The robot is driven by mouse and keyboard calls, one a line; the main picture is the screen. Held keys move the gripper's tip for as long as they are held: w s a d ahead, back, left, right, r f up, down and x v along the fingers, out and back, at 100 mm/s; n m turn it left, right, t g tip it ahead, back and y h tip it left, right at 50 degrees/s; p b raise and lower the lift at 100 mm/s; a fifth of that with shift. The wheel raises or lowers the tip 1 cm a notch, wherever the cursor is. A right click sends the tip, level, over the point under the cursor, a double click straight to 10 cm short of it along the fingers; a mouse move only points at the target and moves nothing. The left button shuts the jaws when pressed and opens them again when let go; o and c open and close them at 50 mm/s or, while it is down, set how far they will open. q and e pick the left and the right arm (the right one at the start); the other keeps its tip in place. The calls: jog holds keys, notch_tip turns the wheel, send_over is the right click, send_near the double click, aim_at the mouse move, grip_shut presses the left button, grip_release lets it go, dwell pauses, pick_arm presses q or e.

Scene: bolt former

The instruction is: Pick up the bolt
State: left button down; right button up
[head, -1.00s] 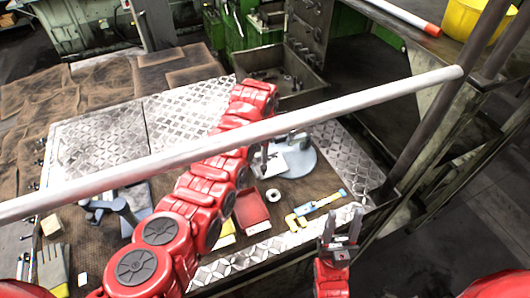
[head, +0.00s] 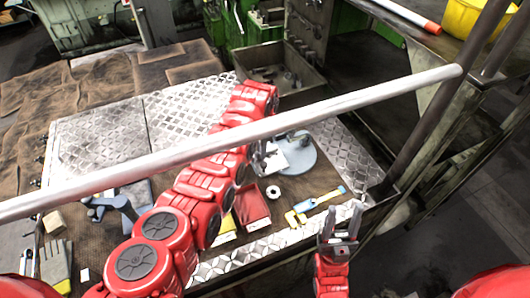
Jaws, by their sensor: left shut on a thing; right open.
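My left gripper (head: 264,160) hangs below the end of my red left arm, over the right part of the workbench, beside the round grey base of a device. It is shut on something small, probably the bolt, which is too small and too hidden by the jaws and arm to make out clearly. My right gripper (head: 342,222) is open and empty, with its fingers pointing up, at the bench's front right edge. Several small metal pieces (head: 289,79) lie in the metal bin (head: 312,83) behind the bench; I cannot tell whether they are bolts.
A long pale bar (head: 110,177) crosses the view in front of the bench. A red tray (head: 252,207), a white ring (head: 273,193), a blue and yellow tool (head: 320,203) and the round grey base (head: 302,163) are on the bench. A yellow bucket (head: 470,18) stands at the back right.

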pick_arm(q)
jog(key=shift+r, duration=0.15)
jog(key=shift+w+r+b, duration=0.1)
jog(key=shift+r+b, duration=0.4)
jog(key=shift+b, duration=0.05)
notch_tip(320, 180, up, 7)
jog(key=b, duration=0.3)
jog(key=shift+f, duration=0.15)
notch_tip(320, 180, up, 5)
jog(key=p, duration=0.3)
jog(key=shift+p, duration=0.3)
